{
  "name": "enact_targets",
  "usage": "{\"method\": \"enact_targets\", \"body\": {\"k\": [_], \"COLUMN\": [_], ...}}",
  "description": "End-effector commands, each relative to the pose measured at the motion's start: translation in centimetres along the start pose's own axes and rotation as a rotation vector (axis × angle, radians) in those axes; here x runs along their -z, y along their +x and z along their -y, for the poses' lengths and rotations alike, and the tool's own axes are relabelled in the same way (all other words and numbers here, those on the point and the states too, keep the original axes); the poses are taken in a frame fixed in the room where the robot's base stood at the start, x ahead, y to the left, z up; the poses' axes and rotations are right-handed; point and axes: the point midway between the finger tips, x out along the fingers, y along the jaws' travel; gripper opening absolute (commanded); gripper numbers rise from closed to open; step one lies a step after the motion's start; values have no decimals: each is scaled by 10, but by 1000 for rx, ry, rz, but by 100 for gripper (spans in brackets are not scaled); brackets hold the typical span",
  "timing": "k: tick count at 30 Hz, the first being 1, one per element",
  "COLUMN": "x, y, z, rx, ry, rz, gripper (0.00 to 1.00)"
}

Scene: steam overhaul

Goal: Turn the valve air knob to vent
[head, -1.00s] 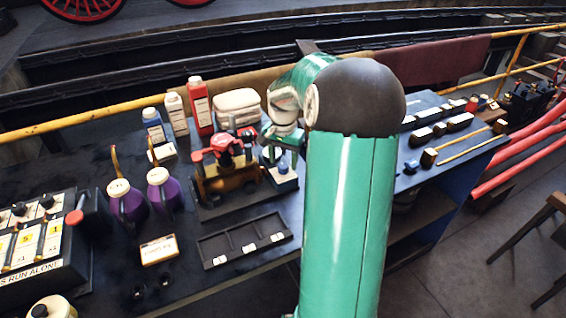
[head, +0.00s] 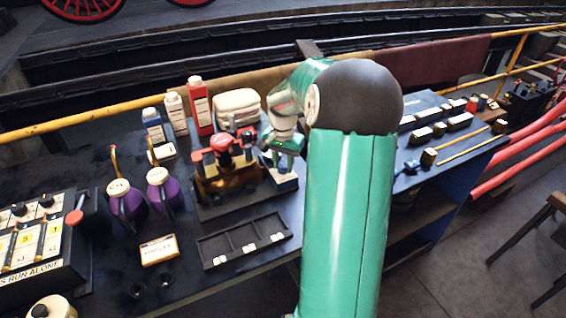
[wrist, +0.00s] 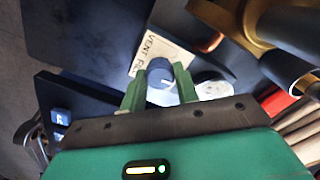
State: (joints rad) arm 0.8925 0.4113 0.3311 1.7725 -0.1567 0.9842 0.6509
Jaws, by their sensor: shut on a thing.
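The valve air knob (wrist: 160,76) is a round blue-grey knob with a white pointer mark in the wrist view. My gripper (wrist: 160,86) has its green fingers shut on the knob, one on each side. A cream label (wrist: 158,50) beside the knob shows the word VENT, with the rest partly cut off. In the head view my gripper (head: 284,160) reaches down over a small box (head: 283,182) beside the brass and red model fitting. There the knob itself is hidden behind my gripper.
The brass and red fitting (head: 226,172) stands just left of my gripper. A divided black tray (head: 243,243) lies in front.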

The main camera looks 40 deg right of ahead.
Motion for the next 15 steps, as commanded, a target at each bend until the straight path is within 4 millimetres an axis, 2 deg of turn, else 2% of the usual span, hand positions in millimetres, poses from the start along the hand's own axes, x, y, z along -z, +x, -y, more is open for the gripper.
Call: {"method": "enact_targets", "body": {"k": [8,15], "x": [0,0], "y": [-1,-1], "z": [0,0], "rx": [1,1], "ry": [-128,-331], "rz": [-2,-3], "gripper": [8,8]}}
